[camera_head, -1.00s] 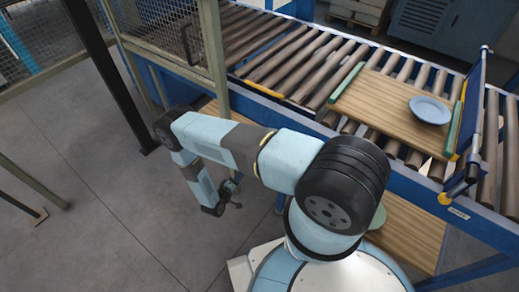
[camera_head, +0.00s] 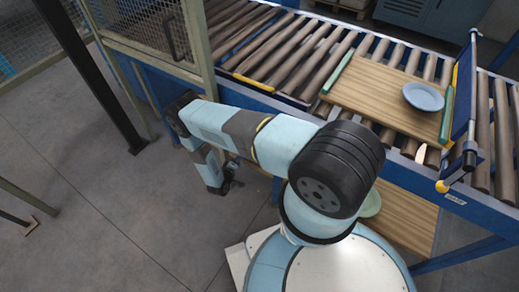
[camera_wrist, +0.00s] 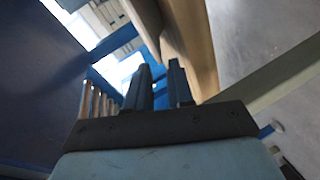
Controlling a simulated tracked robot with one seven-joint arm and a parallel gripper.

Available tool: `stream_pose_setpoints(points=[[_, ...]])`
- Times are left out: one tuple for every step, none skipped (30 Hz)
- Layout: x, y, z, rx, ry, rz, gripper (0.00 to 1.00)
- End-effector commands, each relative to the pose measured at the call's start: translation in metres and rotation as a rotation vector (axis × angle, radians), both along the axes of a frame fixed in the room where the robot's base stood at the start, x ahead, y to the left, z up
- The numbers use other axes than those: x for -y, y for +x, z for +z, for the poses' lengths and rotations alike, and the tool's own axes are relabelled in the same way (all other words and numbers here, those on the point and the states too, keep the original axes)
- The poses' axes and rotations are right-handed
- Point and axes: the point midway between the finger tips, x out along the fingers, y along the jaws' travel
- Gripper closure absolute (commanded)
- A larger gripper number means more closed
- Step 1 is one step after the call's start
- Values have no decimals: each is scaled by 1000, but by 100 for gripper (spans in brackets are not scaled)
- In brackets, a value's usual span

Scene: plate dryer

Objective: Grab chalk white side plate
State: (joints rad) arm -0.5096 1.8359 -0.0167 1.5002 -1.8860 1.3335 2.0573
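No plate that is clearly chalk white shows. A small round plate that looks pale blue (camera_head: 423,97) lies on a wooden board (camera_head: 372,92) on the roller conveyor. A pale green plate (camera_head: 371,204) shows in part on a lower wooden shelf (camera_head: 408,222), beside my arm, which hides the rest. My gripper (camera_head: 229,187) hangs low in front of the conveyor frame, left of and well apart from both plates. In the wrist view my gripper (camera_wrist: 159,68) has its two dark fingers apart, with nothing between them.
The roller conveyor (camera_head: 290,55) runs across the back on a blue frame. A blue barrier (camera_head: 465,90) stands right of the board. A mesh cage (camera_head: 150,30) and a dark post (camera_head: 92,75) stand at left. The grey floor (camera_head: 95,220) at left is mostly clear.

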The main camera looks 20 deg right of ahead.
Motion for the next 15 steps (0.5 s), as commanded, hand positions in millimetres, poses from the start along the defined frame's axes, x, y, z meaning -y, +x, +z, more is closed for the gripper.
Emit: stream_pose_setpoints(points=[[3,2,-1,1,0,-2,78],[4,4,-1,1,0,-2,78],[7,6,-2,1,0,-4,78],[9,9,-2,1,0,-4,78],[12,12,-3,2,1,-4,78],[15,15,-5,1,1,-4,78],[18,18,-6,1,0,-5,78],[21,21,-6,0,-1,-5,78],[25,25,-8,0,0,-4,78],[28,28,-9,1,1,-4,78],[30,30,-10,1,1,-4,78],[32,32,-11,0,1,-3,78],[33,33,-12,0,1,-3,78],[34,34,-12,0,1,-3,78],[34,35,-12,0,1,-2,78]])
